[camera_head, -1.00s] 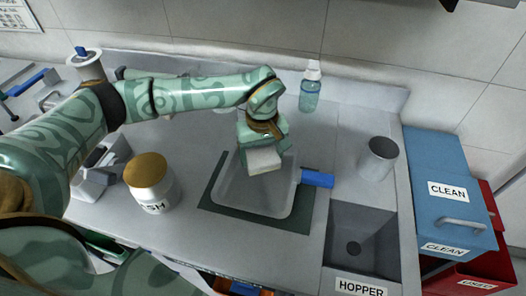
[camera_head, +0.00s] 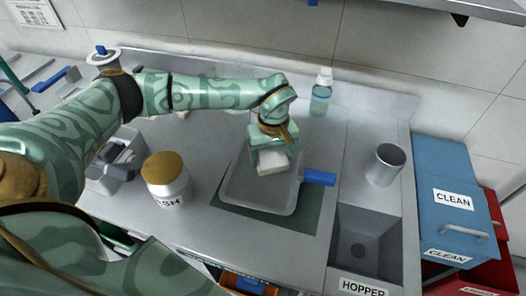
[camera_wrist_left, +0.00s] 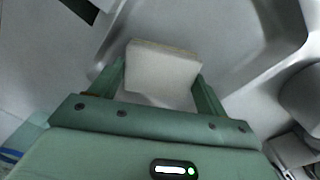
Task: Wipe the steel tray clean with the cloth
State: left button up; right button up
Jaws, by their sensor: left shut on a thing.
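The steel tray (camera_head: 245,200) lies on a dark green mat on the counter, its blue handle (camera_head: 320,177) pointing right. My left gripper (camera_head: 272,158) is over the far part of the tray and is shut on the pale folded cloth (camera_head: 272,164). In the left wrist view the cloth (camera_wrist_left: 162,72) sits between the two fingers of the gripper (camera_wrist_left: 162,88), with the grey tray (camera_wrist_left: 225,50) behind it. I cannot tell whether the cloth touches the tray floor. My right gripper is not in view.
A jar with a brown lid (camera_head: 166,178) stands left of the tray. A spray bottle (camera_head: 321,93) stands behind, a steel cup (camera_head: 385,165) to the right. The hopper sink (camera_head: 362,240) is at front right, beside the blue CLEAN bin (camera_head: 447,190).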

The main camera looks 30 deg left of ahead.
pick_arm(q)
jog(key=shift+d+f, duration=0.2)
jog(key=shift+d, duration=0.05)
notch_tip(320, 180, up, 6)
jog(key=p, duration=0.4)
jog(key=shift+r+p, duration=0.1)
jog(key=shift+p, duration=0.3)
jog(key=shift+w, duration=0.1)
notch_tip(320, 180, up, 3)
jog(key=shift+r+p, duration=0.1)
jog(key=shift+p, duration=1.1)
